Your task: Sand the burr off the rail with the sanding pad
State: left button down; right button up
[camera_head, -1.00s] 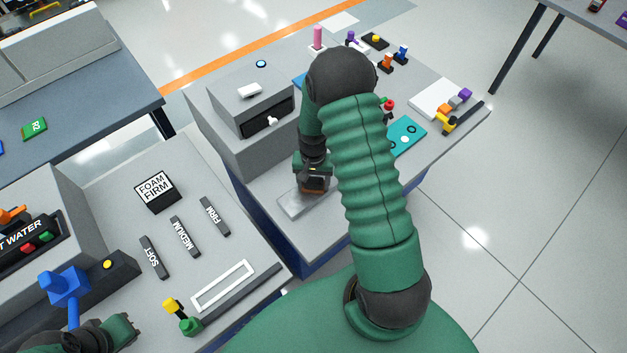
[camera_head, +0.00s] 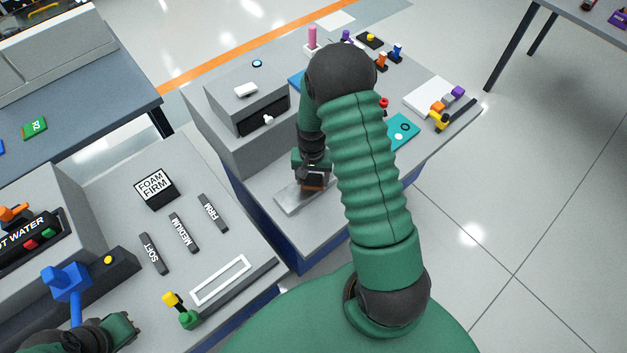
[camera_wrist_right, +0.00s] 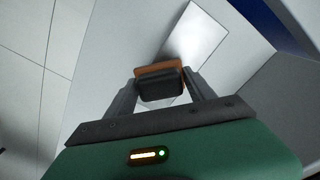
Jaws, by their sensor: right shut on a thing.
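My right gripper (camera_head: 312,180) is at the front of the grey bench, over the flat metal rail (camera_head: 290,201). In the right wrist view, the gripper (camera_wrist_right: 160,90) is shut on the sanding pad (camera_wrist_right: 160,70), a dark block with a brown-orange underside. The pad is at the near end of the shiny rail (camera_wrist_right: 205,35); whether it touches cannot be told. No burr can be made out. My left gripper (camera_head: 122,330) shows only partly at the lower left, and its jaws cannot be read.
A grey box with a drawer (camera_head: 250,100) stands left of my right arm. A teal plate (camera_head: 402,132) and a white board (camera_head: 432,95) with small coloured parts lie to the right. My arm hides the bench middle. The left bench holds dark labelled bars (camera_head: 183,232).

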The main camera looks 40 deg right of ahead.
jog(key=shift+w+d+r+p, duration=0.1)
jog(key=shift+r+p, duration=0.2)
jog(key=shift+r, duration=0.15)
jog(key=shift+w+d+r+p, duration=0.1)
jog(key=shift+r+p, duration=0.2)
jog(key=shift+r, duration=0.15)
jog(key=shift+s+r+p, duration=0.25)
jog(key=shift+r+p, duration=0.7)
jog(key=shift+r, duration=0.65)
jog(key=shift+a+r+p, duration=0.15)
jog(key=shift+r+p, duration=0.05)
jog(key=shift+p, duration=0.2)
jog(key=shift+w, duration=0.1)
jog(key=shift+d+f, duration=0.1)
jog(key=shift+d, duration=0.1)
